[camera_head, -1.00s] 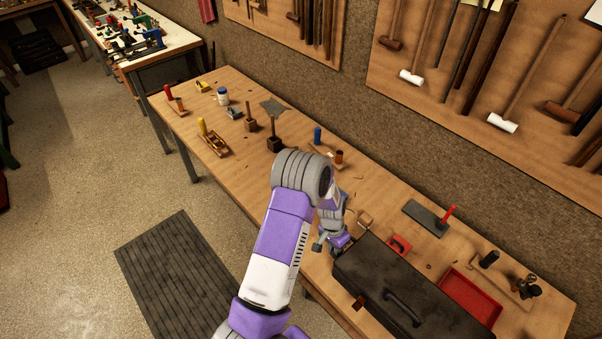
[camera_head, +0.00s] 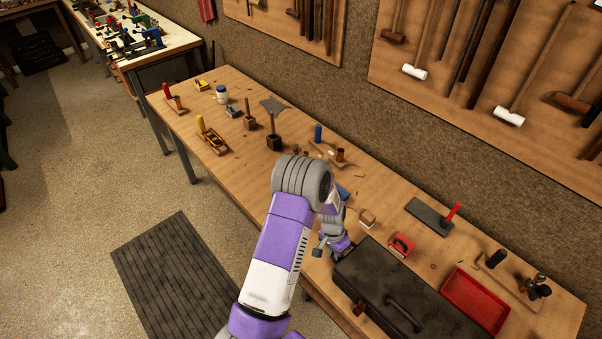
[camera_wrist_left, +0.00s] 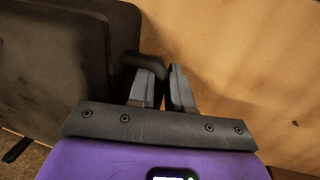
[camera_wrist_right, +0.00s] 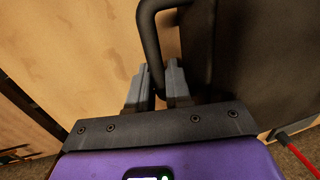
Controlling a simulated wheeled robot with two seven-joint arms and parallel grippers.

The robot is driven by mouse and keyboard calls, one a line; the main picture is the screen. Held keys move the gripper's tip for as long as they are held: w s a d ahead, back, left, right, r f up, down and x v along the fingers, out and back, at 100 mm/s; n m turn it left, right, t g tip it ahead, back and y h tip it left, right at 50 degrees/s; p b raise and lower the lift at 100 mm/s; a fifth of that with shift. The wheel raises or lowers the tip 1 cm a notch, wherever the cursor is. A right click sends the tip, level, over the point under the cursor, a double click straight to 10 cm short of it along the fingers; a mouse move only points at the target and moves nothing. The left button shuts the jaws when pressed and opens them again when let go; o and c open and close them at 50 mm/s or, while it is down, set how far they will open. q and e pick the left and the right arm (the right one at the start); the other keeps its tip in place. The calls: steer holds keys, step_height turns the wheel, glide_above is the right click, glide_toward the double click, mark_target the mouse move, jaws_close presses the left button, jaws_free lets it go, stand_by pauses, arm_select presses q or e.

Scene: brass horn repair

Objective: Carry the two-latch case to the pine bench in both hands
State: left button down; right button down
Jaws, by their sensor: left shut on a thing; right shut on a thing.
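The dark case (camera_head: 398,298) is at the lower right of the head view, lid shut, with a handle on top, at the front edge of the wooden bench (camera_head: 225,175). I cannot tell whether it touches the bench. My left gripper (camera_head: 342,250) is at the case's left end; in the left wrist view its fingers (camera_wrist_left: 162,88) are shut on a dark end handle (camera_wrist_left: 146,62) beside the case wall (camera_wrist_left: 60,70). My right gripper is outside the head view; in the right wrist view its fingers (camera_wrist_right: 160,82) are shut on a dark bar handle (camera_wrist_right: 149,35) beside the case (camera_wrist_right: 255,60).
Behind the case are a red tray (camera_head: 476,301), a small red block (camera_head: 401,245) and a grey plate with a red handle (camera_head: 430,217). Tools stand along the bench's far part. A dark mat (camera_head: 172,275) lies on the floor at left. A tool board hangs on the wall.

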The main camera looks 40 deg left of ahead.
arm_select(q)
steer(key=c, duration=1.5)
jaws_free()
steer(key=shift+f, duration=0.25)
arm_select(e)
steer(key=c, duration=1.5)
jaws_free()
steer(key=shift+f, duration=0.25)
arm_select(q)
steer(key=o, duration=0.5)
steer(key=shift+r, duration=0.1)
steer(key=shift+c, duration=0.2)
arm_select(e)
steer(key=o, duration=0.5)
steer(key=shift+r, duration=0.1)
steer(key=shift+c, duration=0.2)
arm_select(q)
steer(key=shift+r, duration=0.1)
step_height(320, 180, up, 8)
steer(key=a, duration=0.1)
steer(key=shift+a, duration=0.3)
arm_select(e)
step_height(320, 180, up, 12)
steer(key=d, duration=0.2)
steer(key=shift+s+d, duration=0.15)
steer(key=shift+d, duration=0.05)
